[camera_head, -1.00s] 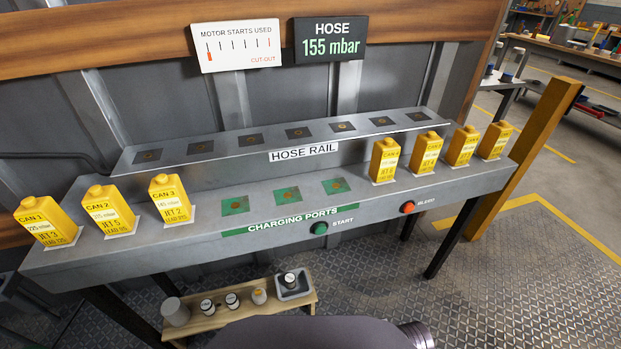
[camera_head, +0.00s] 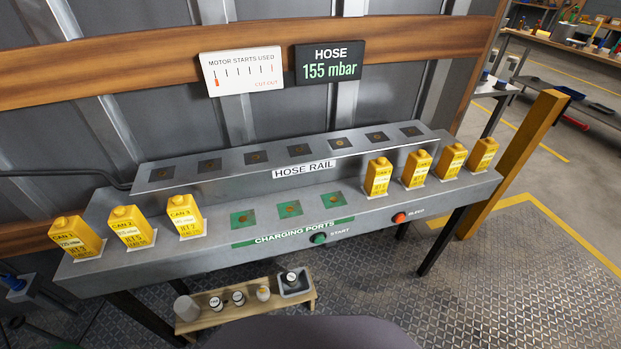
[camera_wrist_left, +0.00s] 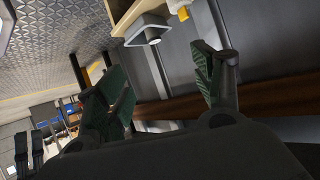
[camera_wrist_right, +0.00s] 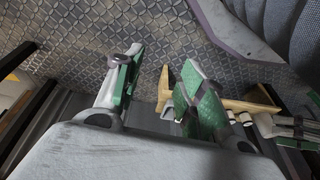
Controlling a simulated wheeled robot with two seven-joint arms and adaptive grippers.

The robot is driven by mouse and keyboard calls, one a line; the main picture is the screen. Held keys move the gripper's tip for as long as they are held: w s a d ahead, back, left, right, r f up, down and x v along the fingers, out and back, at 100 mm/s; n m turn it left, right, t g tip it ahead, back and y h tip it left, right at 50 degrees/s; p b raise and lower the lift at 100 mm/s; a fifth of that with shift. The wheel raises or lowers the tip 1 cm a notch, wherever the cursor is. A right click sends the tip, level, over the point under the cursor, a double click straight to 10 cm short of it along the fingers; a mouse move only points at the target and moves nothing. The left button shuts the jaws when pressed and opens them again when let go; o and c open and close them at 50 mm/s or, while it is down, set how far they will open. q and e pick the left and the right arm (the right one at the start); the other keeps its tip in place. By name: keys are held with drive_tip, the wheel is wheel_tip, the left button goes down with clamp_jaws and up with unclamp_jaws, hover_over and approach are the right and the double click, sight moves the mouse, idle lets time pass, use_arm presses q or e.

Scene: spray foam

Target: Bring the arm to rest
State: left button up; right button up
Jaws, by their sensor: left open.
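My left gripper (camera_wrist_left: 160,76) shows in the left wrist view with its green-padded fingers spread and nothing between them. My right gripper (camera_wrist_right: 160,68) shows in the right wrist view, its fingers also apart and empty. Neither gripper shows clearly in the head view. Yellow cans CAN 1 (camera_head: 77,238), CAN 2 (camera_head: 131,228) and CAN 3 (camera_head: 186,217) stand on the left of the grey bench (camera_head: 215,257). Several more yellow cans (camera_head: 378,177) stand on its right. The green charging ports (camera_head: 290,209) and the hose rail (camera_head: 253,157) hold no cans.
A small wooden shelf (camera_head: 215,325) with cups and small jars sits low before the bench. The green START button (camera_head: 319,238) and red BLEED button (camera_head: 399,218) are on the bench front. The hose display (camera_head: 330,64) reads 155 mbar. A yellow post (camera_head: 520,155) stands at right.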

use_arm(q)
drive_tip(key=s+a+r+n+g+y+p, duration=0.1)
drive_tip(key=s+g+p, duration=0.4)
drive_tip(key=s+p, duration=0.7)
drive_tip(key=s+a+r+n+g+y+p, duration=0.1)
drive_tip(key=s+a+g+p, duration=0.3)
drive_tip(key=s+p, duration=0.8)
drive_tip(key=shift+s+r+g+y, duration=0.8)
drive_tip(key=shift+r+g+y, duration=0.1)
use_arm(e)
drive_tip(key=s+d+g, duration=0.1)
drive_tip(key=s+d, duration=0.3)
drive_tip(key=s, duration=0.7)
drive_tip(key=s+d+g+h, duration=0.1)
drive_tip(key=s+d, duration=0.3)
drive_tip(key=s, duration=0.7)
drive_tip(key=shift+d+r, duration=0.2)
